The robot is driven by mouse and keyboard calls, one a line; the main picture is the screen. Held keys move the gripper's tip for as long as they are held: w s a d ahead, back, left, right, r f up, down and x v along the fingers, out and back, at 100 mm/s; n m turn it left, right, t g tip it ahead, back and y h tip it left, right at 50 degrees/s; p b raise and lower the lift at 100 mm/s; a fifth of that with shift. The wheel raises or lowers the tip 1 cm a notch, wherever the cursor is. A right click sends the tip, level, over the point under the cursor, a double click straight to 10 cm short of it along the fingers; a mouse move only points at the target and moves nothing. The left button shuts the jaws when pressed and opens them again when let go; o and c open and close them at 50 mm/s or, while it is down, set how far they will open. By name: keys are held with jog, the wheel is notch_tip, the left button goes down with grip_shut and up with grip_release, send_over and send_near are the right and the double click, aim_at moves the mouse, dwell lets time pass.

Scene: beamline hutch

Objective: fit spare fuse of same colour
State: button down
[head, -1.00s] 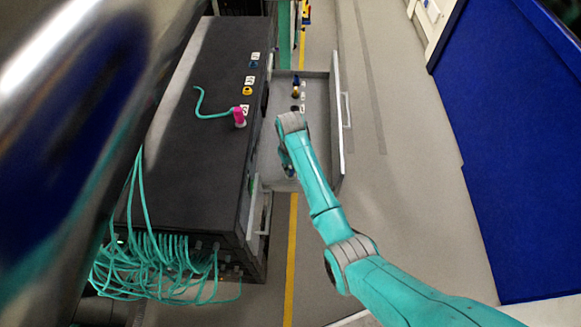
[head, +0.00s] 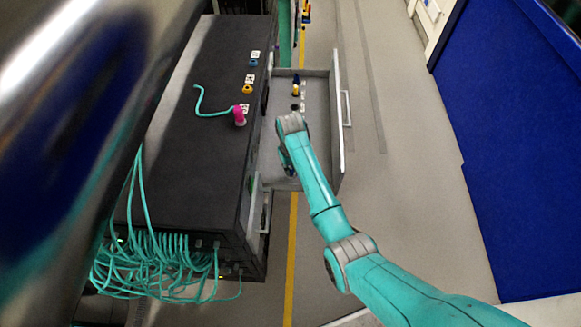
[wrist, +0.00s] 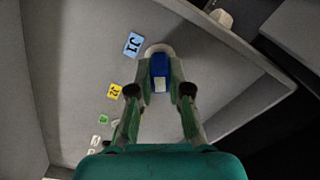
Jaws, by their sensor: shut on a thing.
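My gripper (wrist: 161,72) is shut on a blue fuse (wrist: 160,66) with a pale patch on its side. A pale round piece (wrist: 158,49) shows behind the fuse; I cannot tell if they touch. In the head view my gripper (head: 287,166) is low over the open grey drawer (head: 318,150), and the fuse is hidden there. The wrist view shows a blue J1 label (wrist: 132,45), a yellow J2 label (wrist: 114,91) and a green label (wrist: 104,119). Small blue and yellow parts (head: 296,86) are at the drawer's far end.
The dark cabinet top (head: 195,160) carries a blue socket (head: 253,63), a yellow socket (head: 247,89) and a pink plug (head: 239,117) on a teal cable. Teal cables (head: 165,262) hang at its near end. Grey floor (head: 400,200) is clear to the right.

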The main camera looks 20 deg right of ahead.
jog(key=c, duration=1)
grip_release()
jog(key=shift+r, duration=0.1)
notch_tip(320, 180, up, 12)
jog(key=shift+f, duration=0.1)
